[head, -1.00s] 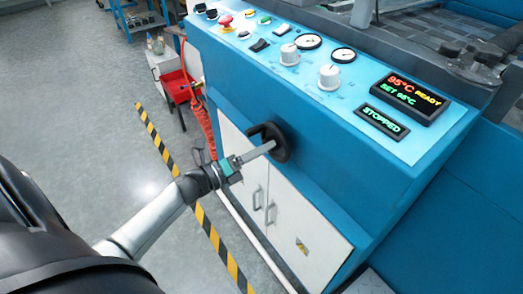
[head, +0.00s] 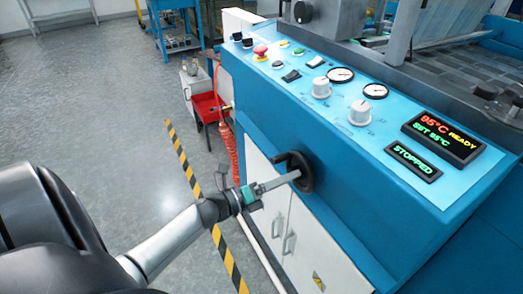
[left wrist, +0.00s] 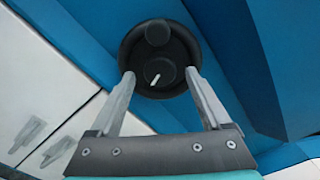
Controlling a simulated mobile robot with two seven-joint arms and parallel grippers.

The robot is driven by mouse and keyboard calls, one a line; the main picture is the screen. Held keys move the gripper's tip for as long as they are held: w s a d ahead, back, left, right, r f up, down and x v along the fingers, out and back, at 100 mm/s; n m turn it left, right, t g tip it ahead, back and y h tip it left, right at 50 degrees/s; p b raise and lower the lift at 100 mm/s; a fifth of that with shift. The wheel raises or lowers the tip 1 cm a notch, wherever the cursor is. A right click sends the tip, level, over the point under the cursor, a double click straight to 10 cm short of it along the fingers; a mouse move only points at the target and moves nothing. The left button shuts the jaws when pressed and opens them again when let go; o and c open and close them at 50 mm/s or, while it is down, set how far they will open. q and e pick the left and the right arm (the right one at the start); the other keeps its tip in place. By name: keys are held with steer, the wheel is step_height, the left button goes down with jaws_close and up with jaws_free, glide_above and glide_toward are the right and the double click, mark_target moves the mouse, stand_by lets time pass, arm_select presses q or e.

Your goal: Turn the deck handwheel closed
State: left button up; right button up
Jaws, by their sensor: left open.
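The deck handwheel (head: 307,172) is a black round wheel on the blue front face of the machine, below the control panel. It fills the upper middle of the left wrist view (left wrist: 157,38), with a round knob near its upper rim and a hub bearing a white pointer mark. My left gripper (head: 295,175) reaches the wheel from the lower left. In the left wrist view its two fingers (left wrist: 160,73) are apart, one on each side of the hub, with their tips over the wheel. Whether they touch it I cannot tell. My right gripper is not in view.
The control panel (head: 385,125) has knobs, gauges, a red button and displays reading READY and STOPPED. White cabinet doors (head: 310,240) lie below the wheel. An orange coiled hose (head: 222,120) hangs at the machine's left corner. A striped floor line (head: 183,150) crosses open floor.

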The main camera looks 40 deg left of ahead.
arm_select(q)
steer(key=p+v, duration=0.2)
steer(key=v, duration=1.2)
steer(key=shift+s, duration=0.3)
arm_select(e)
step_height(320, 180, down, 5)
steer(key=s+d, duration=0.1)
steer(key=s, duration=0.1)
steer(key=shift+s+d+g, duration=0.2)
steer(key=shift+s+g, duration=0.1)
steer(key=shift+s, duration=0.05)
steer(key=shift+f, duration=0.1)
